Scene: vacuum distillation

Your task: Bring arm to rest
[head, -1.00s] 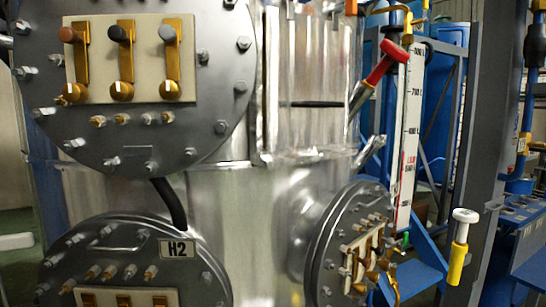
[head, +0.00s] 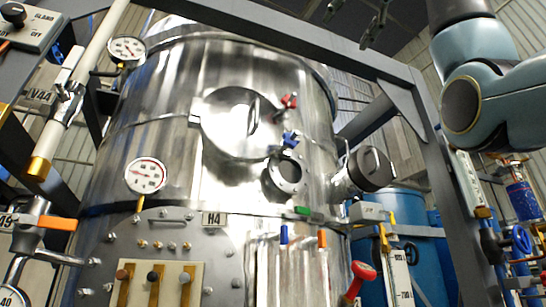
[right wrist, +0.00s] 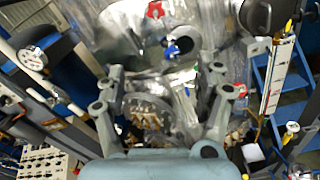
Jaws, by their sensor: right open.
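My right arm comes in at the upper right of the head view. Dark finger-like parts, likely of my right gripper (head: 356,18), show at its top edge, apart from the tank. In the right wrist view my right gripper (right wrist: 166,82) has its fingers spread wide with nothing held between them. The metal tank (head: 180,95) stands beyond the fingers. My left gripper is in neither view.
A steel frame beam (head: 290,38) crosses above the tank, with an upright post on the right. Gauges (head: 146,176), a red valve (head: 289,101) and a blue valve (head: 290,138) stick out from the tank. Blue drums (head: 394,222) stand behind at the right.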

